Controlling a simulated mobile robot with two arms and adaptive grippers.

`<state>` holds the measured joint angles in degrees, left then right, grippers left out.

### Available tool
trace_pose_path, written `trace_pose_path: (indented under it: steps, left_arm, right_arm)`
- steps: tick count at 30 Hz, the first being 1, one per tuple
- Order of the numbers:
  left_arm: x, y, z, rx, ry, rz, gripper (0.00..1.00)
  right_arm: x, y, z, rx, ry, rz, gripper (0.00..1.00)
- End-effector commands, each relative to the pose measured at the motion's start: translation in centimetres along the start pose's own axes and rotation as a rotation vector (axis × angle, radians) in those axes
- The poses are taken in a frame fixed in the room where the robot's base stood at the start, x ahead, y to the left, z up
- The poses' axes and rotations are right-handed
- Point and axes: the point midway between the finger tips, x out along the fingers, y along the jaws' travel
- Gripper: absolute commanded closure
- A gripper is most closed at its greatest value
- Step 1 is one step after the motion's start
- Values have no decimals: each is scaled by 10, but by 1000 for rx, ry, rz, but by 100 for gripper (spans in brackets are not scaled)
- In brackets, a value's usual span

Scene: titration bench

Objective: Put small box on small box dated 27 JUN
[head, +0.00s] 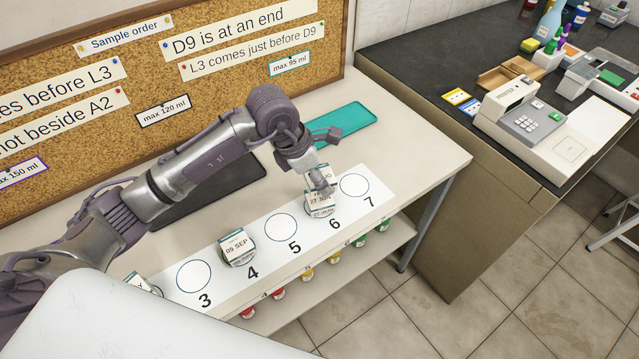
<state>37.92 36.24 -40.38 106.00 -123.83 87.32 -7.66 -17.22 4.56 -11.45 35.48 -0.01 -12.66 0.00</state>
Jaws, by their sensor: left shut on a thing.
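My left gripper (321,187) is over spot 6 of the white numbered strip (262,254). It is shut on a small white box (317,197) with a printed label, partly hidden by the fingers. Another small white box (322,212) shows directly below it at spot 6. The text 27 JUN can be read there, but I cannot tell clearly which box bears it, nor whether the two touch. A small box dated 05 SEP (237,248) stands at spot 4.
Circles 3, 5 and 7 are empty. Another box (139,284) is partly hidden at the left end. A teal tray (345,122) and a dark mat (205,190) lie behind the strip. Colour-capped jars (306,274) stand on the shelf below. A corkboard (60,75) stands behind.

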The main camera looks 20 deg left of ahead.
Motion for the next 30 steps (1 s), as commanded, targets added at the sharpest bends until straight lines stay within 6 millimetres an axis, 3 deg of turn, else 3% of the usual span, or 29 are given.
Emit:
trace_pose_path:
  steps: [10,21,22,26,30]
  left_arm:
    - [35,0,-15,-2,0,-2,75]
    - [42,0,-18,0,-1,0,75]
    - [40,0,-17,0,-1,0,36]
    - [40,0,-17,0,0,0,15]
    - [40,0,-17,-1,0,0,15]
  right_arm:
    - [-10,1,-3,0,4,1,16]
    - [-4,0,-3,0,4,1,16]
    - [-6,0,-3,0,4,1,16]
    - [-6,1,-3,0,4,1,16]
    - [-6,0,-2,0,4,0,16]
